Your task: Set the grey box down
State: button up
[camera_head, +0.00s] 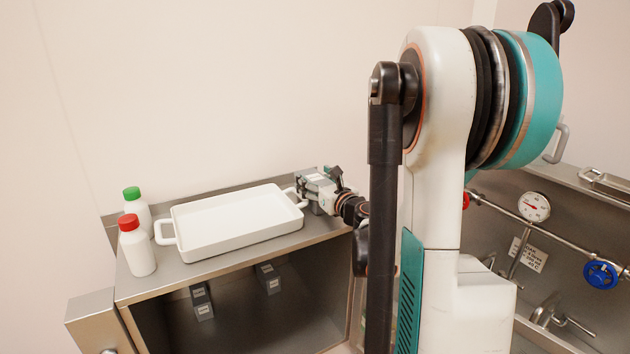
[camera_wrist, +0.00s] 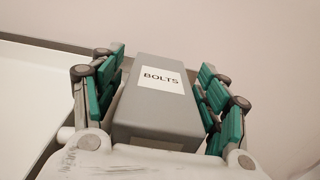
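The grey box (camera_wrist: 157,108), with a white label reading BOLTS, lies between the two green-padded fingers of my gripper (camera_wrist: 160,88) in the wrist view. The pads lie close along both sides of the box, and the gripper looks shut on it. In the head view my gripper (camera_head: 318,186) is at the right end of the white tray, over the steel cabinet top (camera_head: 322,229). The box is small and partly hidden there, and I cannot tell whether its underside touches the cabinet top.
The white tray (camera_head: 238,242) fills the middle of the cabinet top. A green-capped bottle (camera_head: 140,212) and a red-capped bottle (camera_head: 138,252) stand at its left. Small grey boxes (camera_head: 202,302) (camera_head: 269,278) sit in the open cabinet below. Pipes and a gauge (camera_head: 534,207) are at right.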

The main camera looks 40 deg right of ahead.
jog(key=shift+r, duration=0.1)
jog(key=shift+r, duration=0.15)
jog(key=b+v, duration=0.1)
jog(key=v, duration=1.1)
jog(key=shift+b, duration=0.3)
